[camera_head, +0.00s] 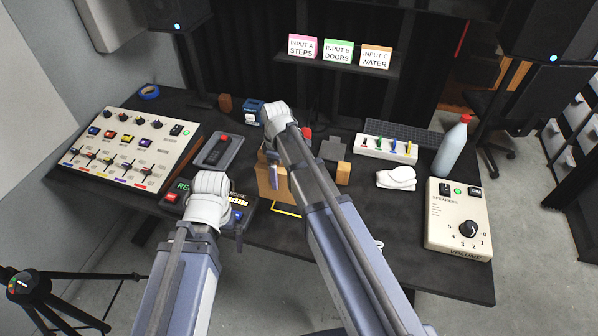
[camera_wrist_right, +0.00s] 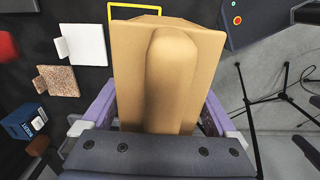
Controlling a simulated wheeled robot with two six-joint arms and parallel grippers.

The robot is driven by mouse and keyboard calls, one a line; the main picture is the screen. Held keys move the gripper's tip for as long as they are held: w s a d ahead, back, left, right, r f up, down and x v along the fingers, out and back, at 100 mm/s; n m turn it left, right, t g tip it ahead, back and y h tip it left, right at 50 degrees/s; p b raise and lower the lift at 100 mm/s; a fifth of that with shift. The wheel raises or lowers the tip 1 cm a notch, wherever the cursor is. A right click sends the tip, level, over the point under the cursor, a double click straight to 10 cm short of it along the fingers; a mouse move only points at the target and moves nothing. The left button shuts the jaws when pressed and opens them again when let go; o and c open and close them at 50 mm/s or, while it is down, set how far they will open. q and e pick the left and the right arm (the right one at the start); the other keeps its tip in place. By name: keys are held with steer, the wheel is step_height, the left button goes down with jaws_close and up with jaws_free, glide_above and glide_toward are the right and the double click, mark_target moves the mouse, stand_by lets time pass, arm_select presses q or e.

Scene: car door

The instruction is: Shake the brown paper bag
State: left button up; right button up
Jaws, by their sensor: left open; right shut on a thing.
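The brown paper bag (camera_head: 266,182) is in the middle of the desk area in the head view, partly hidden by my right arm. My right gripper (camera_head: 271,172) is shut on it. In the right wrist view the bag (camera_wrist_right: 190,50) fills the centre, with a purple finger on each side of it. I cannot tell whether the bag touches the desk. My left gripper (camera_head: 212,203) is open and empty, left of the bag, over the front of the button console. Its fingers are mostly hidden by its own wrist.
The black desk (camera_head: 325,243) has a yellow outline (camera_head: 286,210) near the bag. A mixer (camera_head: 127,149) stands at the left. A bottle (camera_head: 452,146), a white slider box (camera_head: 387,148) and a speaker volume box (camera_head: 458,219) stand at the right. Small blocks (camera_head: 343,173) lie close to the bag.

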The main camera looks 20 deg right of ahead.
steer(key=shift+w+a, duration=0.15)
steer(key=shift+a, duration=0.4)
steer(key=shift+w+a, duration=0.15)
steer(key=shift+a, duration=0.4)
steer(key=s+d, duration=0.2)
steer(key=d, duration=0.7)
steer(key=shift+s+d, duration=0.3)
steer(key=shift+s, duration=0.05)
steer(key=w+a, duration=0.2)
steer(key=a, duration=0.7)
steer(key=shift+w+a, duration=0.3)
steer(key=shift+w, duration=0.05)
